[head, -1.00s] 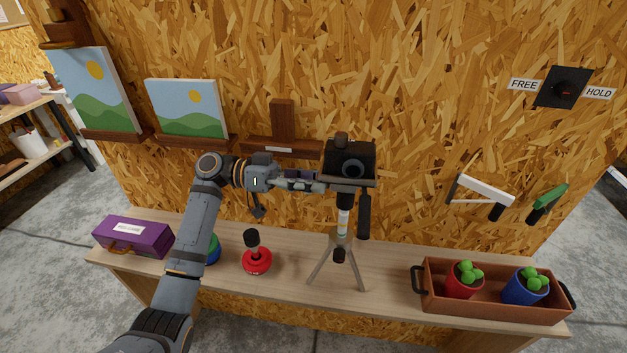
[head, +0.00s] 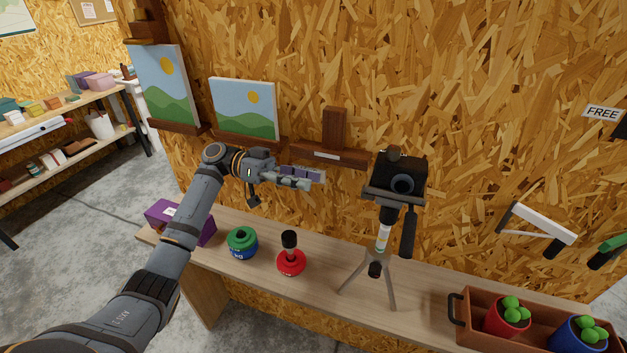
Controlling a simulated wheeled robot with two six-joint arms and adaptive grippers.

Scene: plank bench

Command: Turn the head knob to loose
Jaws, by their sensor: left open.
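A black camera (head: 400,176) sits on the head plate of a tripod (head: 383,238) that stands on the plank bench. A black handle (head: 408,232) hangs at the right of the tripod head, and a small black knob (head: 375,269) shows low on the tripod. I cannot read any loose marking on the head. My left gripper (head: 316,178) is open and empty, pointing right at about the height of the head plate, with a visible gap to its left side. My right gripper is out of view.
On the bench (head: 330,294) are a red base with a black top (head: 291,260), a green and blue round item (head: 242,242), a purple box (head: 205,226) and a planter tray (head: 455,308). Paintings on ledges hang behind my left arm. A FREE label (head: 602,113) is at the right.

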